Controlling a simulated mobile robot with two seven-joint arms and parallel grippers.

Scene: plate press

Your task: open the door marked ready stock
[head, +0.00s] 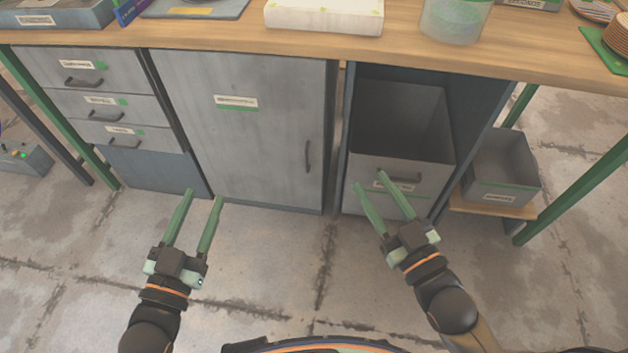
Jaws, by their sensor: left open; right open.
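A grey cabinet door (237,150) sits under the workbench, shut in its frame. It carries a label (236,102) with a green strip, too small to read. A dark vertical handle (308,157) is on the door's right side. My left gripper (206,199) is open and empty, its green fingers pointing up in front of the door's lower left. My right gripper (370,180) is open and empty, in front of the open drawer's front, right of the door. Whether its fingers touch that front I cannot tell.
A pulled-out empty drawer (403,120) stands right of the door, its handle (400,184) partly behind my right fingers. Several shut drawers (95,100) are on the left. A grey bin (505,172) is on a low shelf at the right. The wooden benchtop (220,36) overhangs.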

